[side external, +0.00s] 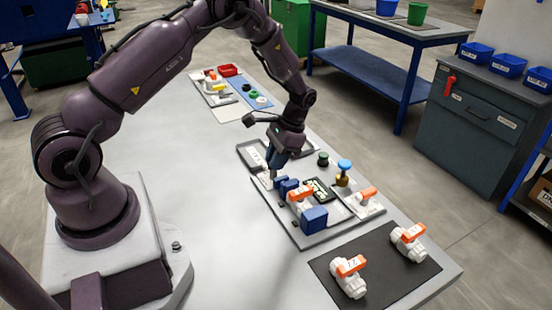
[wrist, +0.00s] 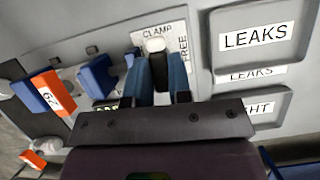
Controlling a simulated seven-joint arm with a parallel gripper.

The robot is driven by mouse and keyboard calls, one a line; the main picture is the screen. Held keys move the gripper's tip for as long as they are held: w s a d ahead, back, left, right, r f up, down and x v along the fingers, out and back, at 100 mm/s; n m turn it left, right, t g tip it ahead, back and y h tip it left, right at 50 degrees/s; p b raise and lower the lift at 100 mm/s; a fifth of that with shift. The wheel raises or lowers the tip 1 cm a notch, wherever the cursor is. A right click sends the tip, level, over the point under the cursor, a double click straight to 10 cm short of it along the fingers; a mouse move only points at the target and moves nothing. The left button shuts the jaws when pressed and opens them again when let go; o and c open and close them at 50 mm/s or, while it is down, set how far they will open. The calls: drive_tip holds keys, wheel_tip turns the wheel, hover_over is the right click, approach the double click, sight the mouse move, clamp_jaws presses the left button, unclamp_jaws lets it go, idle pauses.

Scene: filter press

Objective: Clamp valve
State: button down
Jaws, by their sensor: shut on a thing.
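My gripper (wrist: 160,78) has its blue fingers closed around a small dark lever with a white end (wrist: 156,45), beside a plate marked CLAMP and FREE (wrist: 184,42). In the side external view my gripper (side external: 271,174) points down at the left end of the fixture plate (side external: 312,239). A white valve with an orange handle (side external: 300,195) sits between a blue jaw block (side external: 288,187) and a larger blue block (side external: 314,219). In the wrist view the orange handle (wrist: 52,92) shows to the left. Whether the jaws touch the valve is unclear.
Two grey trays, marked LEAKS (wrist: 256,36) and partly readable as "GHT" (wrist: 265,107), lie beside the lever. Two valves (side external: 348,275) (side external: 409,241) sit on a black mat (side external: 385,284). Another orange-handled piece (side external: 367,194) and a blue-topped brass fitting (side external: 343,173) stand on the right.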

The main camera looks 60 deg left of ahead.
drive_tip(key=shift+n, duration=0.5)
drive_tip(key=c, duration=1)
unclamp_jaws()
drive_tip(key=shift+c, duration=0.2)
drive_tip(key=v, duration=1.3)
drive_tip(key=shift+a, duration=0.2)
drive_tip(key=s+d+r+t, duration=0.5)
drive_tip(key=s+r, duration=0.4)
drive_tip(key=s, duration=0.2)
drive_tip(key=s+d+r+t, duration=0.5)
drive_tip(key=s+d+r, duration=0.2)
drive_tip(key=s, duration=0.5)
drive_tip(key=shift+s+d+r, duration=0.25)
drive_tip(key=shift+s+r, duration=0.05)
drive_tip(key=shift+r, duration=0.6)
